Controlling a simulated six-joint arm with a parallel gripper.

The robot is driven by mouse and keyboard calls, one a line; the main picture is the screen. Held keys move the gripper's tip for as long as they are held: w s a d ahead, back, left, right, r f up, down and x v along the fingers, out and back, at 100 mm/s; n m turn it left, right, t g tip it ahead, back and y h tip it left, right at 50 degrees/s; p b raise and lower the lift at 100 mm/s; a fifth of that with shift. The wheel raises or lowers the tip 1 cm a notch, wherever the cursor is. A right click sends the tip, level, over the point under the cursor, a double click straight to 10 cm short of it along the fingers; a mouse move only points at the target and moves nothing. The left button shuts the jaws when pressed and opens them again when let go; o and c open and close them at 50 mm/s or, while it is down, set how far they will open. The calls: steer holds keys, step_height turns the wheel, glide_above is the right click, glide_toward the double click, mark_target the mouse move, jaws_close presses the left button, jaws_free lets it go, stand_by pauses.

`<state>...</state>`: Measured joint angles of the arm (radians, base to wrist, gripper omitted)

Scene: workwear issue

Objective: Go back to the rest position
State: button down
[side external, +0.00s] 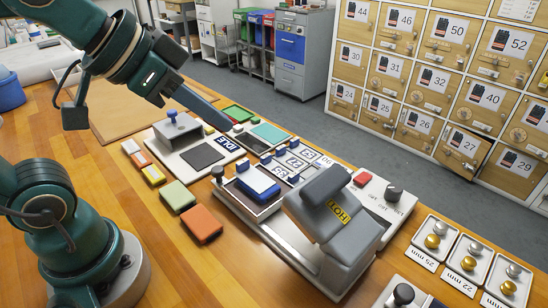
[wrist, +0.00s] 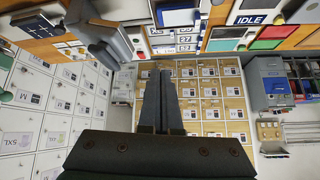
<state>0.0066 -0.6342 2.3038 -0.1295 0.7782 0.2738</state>
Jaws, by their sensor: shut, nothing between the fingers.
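My gripper (side external: 226,122) is shut and empty. In the side view it hangs above the far part of the wooden bench (side external: 95,135), near the board with the IDLE sign (side external: 227,144), and its fingers point down to the right. In the wrist view the gripper (wrist: 161,75) shows as two dark fingers lying together. I cannot tell from the side view exactly how high the fingertips are above the things below them.
A grey press marked HOT (side external: 338,213) stands front right; a blue pad (side external: 258,182) lies beside it. Orange (side external: 201,224) and green (side external: 177,196) blocks lie left. Small trays (side external: 469,258) stand at right. Numbered lockers (side external: 455,90) and a grey drawer cabinet (side external: 303,50) stand behind.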

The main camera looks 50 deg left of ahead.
steer(key=s+a+f+n+g+y, duration=0.1)
steer(key=s+a+f+n+g, duration=0.1)
steer(key=s+f, duration=0.4)
steer(key=shift+n, duration=0.3)
steer(key=shift+f, duration=0.1)
stand_by(0.3)
